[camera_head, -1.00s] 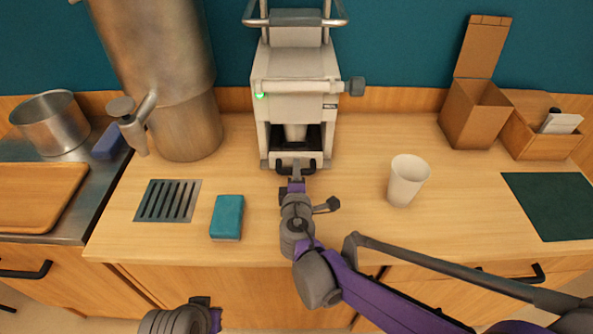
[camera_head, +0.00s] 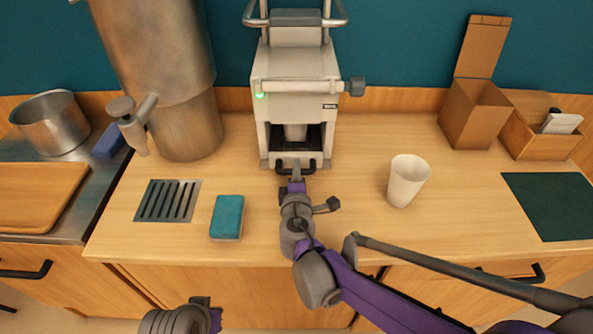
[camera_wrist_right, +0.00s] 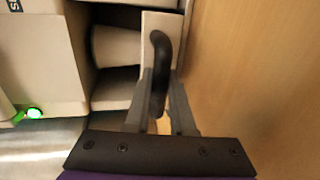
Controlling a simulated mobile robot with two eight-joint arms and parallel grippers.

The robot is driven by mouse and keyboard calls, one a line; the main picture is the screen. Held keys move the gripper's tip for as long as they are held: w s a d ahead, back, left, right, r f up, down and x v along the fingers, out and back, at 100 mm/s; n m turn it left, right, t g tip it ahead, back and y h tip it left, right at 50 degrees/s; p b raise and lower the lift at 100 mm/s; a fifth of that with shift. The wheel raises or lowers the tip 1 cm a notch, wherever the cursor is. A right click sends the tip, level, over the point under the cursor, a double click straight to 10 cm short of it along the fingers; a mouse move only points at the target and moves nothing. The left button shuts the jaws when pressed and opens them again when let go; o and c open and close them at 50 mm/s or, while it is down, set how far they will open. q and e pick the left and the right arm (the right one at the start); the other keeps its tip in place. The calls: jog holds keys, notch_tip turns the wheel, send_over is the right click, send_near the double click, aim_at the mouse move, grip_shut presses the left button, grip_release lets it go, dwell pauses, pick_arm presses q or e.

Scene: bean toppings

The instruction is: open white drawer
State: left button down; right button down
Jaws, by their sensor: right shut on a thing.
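The white drawer (camera_head: 265,163) is at the foot of the white machine (camera_head: 296,95), with a dark curved handle (camera_head: 312,166) on its front. My right gripper (camera_head: 296,171) reaches up to the handle from the front and is shut on it. In the right wrist view the fingers (camera_wrist_right: 162,100) sit on both sides of the dark handle (camera_wrist_right: 160,55), with the pale drawer front (camera_wrist_right: 153,22) behind it. A pale cup-like part (camera_wrist_right: 115,46) shows inside the machine's opening.
A white cup (camera_head: 407,182) stands on the counter to the right. A teal sponge (camera_head: 227,216) and a metal grate (camera_head: 168,201) lie to the left. A large metal dispenser (camera_head: 165,70) stands left of the machine. A cardboard box (camera_head: 474,115) is at the back right.

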jog(key=shift+s, duration=0.15)
jog(key=f+p+v, duration=0.1)
jog(key=f+v, duration=0.1)
jog(key=v, duration=0.9)
jog(key=s+f+p+v, duration=0.1)
jog(key=f+p+v, duration=0.1)
jog(key=v, duration=0.9)
jog(key=shift+f, duration=0.3)
jog(key=c, duration=0.8)
grip_release()
jog(key=p+v, duration=0.1)
jog(key=v, duration=0.9)
jog(key=shift+s+r+p, duration=0.1)
jog(key=shift+s+p, duration=0.25)
